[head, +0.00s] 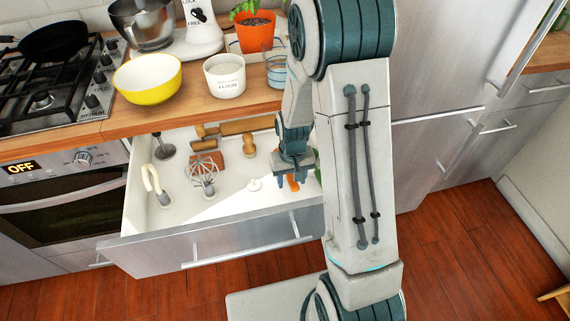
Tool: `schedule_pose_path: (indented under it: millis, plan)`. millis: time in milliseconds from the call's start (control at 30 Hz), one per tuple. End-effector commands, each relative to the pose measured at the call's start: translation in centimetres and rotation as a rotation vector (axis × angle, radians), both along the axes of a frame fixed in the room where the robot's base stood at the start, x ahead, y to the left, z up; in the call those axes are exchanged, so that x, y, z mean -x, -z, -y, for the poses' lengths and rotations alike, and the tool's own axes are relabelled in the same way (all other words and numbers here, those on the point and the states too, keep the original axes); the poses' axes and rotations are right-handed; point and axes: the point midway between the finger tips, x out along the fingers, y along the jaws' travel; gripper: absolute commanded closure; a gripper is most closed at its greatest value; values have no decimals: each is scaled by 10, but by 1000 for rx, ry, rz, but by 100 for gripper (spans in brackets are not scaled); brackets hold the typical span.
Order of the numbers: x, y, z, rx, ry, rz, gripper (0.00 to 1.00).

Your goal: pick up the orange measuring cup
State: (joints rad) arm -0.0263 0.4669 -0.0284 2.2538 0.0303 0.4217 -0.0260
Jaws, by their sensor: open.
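An orange object (293,184), which looks like the orange measuring cup, lies in the right part of the open drawer (225,228). Only a small piece of it shows. My gripper (295,178) is open and points down into the drawer, right over or around the orange object. I cannot tell whether the fingers touch it. My arm hides the right end of the drawer.
On the counter above stand a yellow bowl (148,80), a white flour pot (225,77) and an orange plant pot (256,33).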

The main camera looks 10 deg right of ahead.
Motion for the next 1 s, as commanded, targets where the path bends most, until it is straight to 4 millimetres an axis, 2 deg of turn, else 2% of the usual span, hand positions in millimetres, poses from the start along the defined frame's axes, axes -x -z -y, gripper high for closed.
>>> schedule_pose_path:
  millis: [267, 300, 467, 767, 867, 1000]
  plan:
    - [0, 4, 0, 0, 0, 1, 51]
    - [0, 4, 0, 0, 0, 1, 56]
    - [0, 4, 0, 0, 0, 1, 100]
    - [0, 2, 0, 0, 0, 1, 100]
    - [-1, -6, 0, 0, -1, 4, 100]
    - [-1, -28, 0, 0, -1, 6, 100]
